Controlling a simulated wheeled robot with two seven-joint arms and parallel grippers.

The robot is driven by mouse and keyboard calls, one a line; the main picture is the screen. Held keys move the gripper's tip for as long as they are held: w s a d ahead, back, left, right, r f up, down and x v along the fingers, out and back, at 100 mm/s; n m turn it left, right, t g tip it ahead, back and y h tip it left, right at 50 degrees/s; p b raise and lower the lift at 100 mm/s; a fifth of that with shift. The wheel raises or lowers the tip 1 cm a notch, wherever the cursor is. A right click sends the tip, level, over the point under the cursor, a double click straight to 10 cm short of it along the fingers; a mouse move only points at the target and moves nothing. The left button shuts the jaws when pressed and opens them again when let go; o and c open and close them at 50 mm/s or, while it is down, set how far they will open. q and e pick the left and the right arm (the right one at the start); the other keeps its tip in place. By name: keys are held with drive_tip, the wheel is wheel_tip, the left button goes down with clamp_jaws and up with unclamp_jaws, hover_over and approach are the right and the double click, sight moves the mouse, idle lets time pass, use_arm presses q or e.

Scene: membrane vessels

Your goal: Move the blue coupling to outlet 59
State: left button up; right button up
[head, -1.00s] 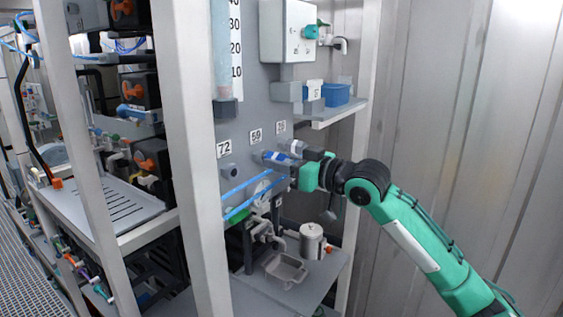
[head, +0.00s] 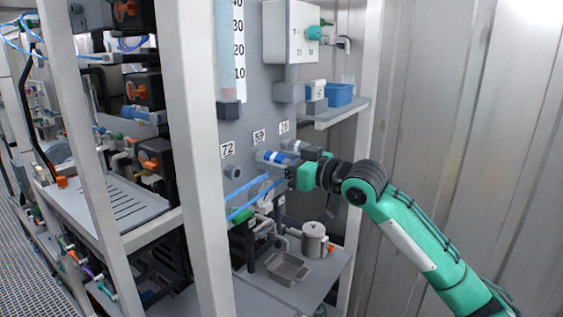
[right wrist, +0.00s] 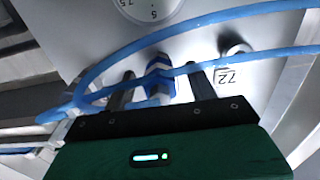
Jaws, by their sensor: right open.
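The blue coupling (head: 270,157), a short blue and white piece, is on the grey panel just below label 59 (head: 259,137). It appears to sit on that outlet, though its seating is hidden. In the right wrist view the blue coupling (right wrist: 159,76) lies between my fingers, partly behind a blue hose. My right gripper (head: 290,174) is open, just below and right of the coupling in the head view. In the right wrist view the gripper (right wrist: 162,88) has a finger on each side, apart from the coupling. My left gripper is not in view.
The bare outlet 72 (head: 232,171) is at left. Blue hoses (right wrist: 215,68) cross in front of my fingers. A frame post (head: 197,150), a shelf with a blue bin (head: 339,95) and a metal pot (head: 314,240) are close.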

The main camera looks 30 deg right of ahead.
drive_tip(key=shift+s, duration=0.1)
drive_tip(key=shift+s+d+f+b, duration=0.15)
drive_tip(key=shift+s+d+b, duration=0.05)
drive_tip(key=shift+b, duration=0.1)
drive_tip(key=b+v, duration=0.7)
drive_tip(key=v, duration=0.6)
